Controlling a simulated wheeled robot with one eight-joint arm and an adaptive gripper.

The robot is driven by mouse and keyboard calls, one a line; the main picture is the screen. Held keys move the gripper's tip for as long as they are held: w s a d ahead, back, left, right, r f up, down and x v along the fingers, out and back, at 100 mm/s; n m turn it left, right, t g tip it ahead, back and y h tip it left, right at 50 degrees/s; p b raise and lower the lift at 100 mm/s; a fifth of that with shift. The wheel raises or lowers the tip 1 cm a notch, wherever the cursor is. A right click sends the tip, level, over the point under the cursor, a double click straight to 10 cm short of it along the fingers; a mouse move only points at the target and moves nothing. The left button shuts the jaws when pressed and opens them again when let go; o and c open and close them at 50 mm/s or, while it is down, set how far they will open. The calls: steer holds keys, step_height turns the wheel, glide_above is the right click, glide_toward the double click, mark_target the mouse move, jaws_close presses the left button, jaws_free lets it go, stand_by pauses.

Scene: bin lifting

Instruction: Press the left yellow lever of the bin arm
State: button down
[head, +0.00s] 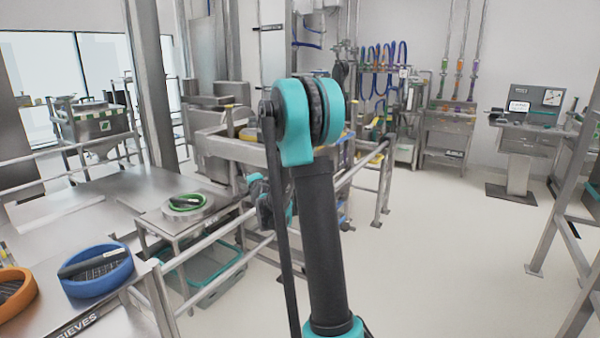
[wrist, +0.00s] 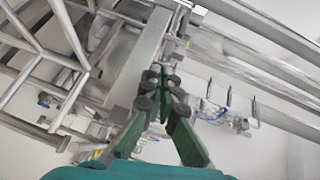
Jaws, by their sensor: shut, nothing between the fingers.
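My gripper (wrist: 163,78) shows in the wrist view with its green fingers together, shut and empty. Its tips point towards a grey metal beam (wrist: 150,40) and metal fittings just beyond; I cannot tell whether they touch. I cannot tell whether one of these is the left yellow lever. No yellow lever can be made out in the wrist view.
A steel table at the left holds a blue sieve (head: 97,280) and an orange sieve (head: 14,300). A small stand carries a green-rimmed sieve (head: 188,204), near metal rails and a teal crate (head: 205,275). The floor (head: 440,255) at the right is clear.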

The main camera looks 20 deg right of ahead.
steer(key=w+d+f+m+t+h, duration=0.2)
steer(key=w+d+m+t+h, duration=0.2)
steer(key=w+d+m+h, duration=0.65)
steer(key=d+f+m+g+h, duration=0.3)
steer(key=f+m, duration=0.3)
steer(key=m, duration=0.4)
steer(key=d+f+m+g+h, duration=0.3)
steer(key=d+f+m+h, duration=0.2)
steer(key=m, duration=0.5)
step_height(320, 180, down, 2)
steer(key=shift+d+f, duration=0.15)
steer(key=shift+d, duration=0.4)
steer(key=shift+w+h, duration=0.15)
steer(key=shift+h, duration=0.1)
steer(key=r+x, duration=0.2)
steer(key=x, duration=1.1)
steer(key=shift+s+a, duration=0.45)
